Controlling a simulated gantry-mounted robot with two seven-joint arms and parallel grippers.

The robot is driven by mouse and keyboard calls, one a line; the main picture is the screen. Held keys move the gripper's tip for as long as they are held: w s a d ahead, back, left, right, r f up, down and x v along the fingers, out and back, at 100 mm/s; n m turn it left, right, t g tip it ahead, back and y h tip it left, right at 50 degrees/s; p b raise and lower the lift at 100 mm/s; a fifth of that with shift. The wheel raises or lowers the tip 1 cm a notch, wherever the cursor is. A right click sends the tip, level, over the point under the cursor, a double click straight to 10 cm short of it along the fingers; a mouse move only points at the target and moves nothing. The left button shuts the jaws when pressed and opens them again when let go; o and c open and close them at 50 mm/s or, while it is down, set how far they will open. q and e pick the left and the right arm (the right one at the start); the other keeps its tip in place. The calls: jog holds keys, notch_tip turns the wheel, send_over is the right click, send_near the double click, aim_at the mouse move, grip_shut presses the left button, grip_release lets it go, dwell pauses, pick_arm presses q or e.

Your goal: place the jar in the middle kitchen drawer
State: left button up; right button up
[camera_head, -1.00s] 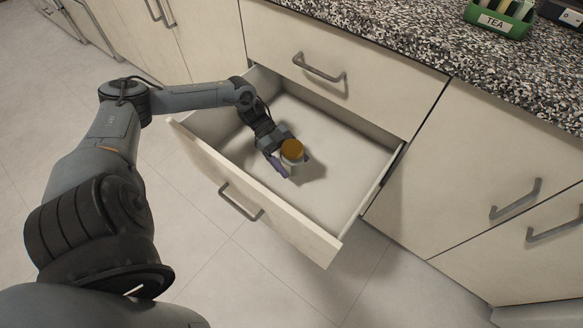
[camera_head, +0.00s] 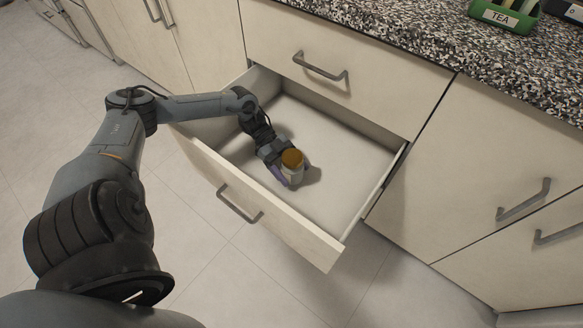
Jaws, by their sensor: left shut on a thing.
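The jar (camera_head: 293,165) has an orange-brown lid and a pale body. It is upright inside the open middle drawer (camera_head: 345,195), at or just above the drawer floor; I cannot tell whether it touches. My left gripper (camera_head: 290,175) reaches into the drawer over its left side and is shut on the jar. The drawer is pulled out and otherwise looks empty. My right gripper is not in view.
A closed drawer with a handle (camera_head: 320,66) sits above the open one. The drawer's front panel (camera_head: 255,205) and side walls stand around the jar. Closed cabinets stand at right.

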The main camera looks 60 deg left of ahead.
pick_arm(q)
jog(key=o, duration=1.4)
jog(key=shift+r, duration=0.45)
jog(key=v, duration=0.5)
jog(key=shift+a+r, duration=0.15)
jog(key=shift+r, duration=0.15)
jog(key=shift+v, duration=1.1)
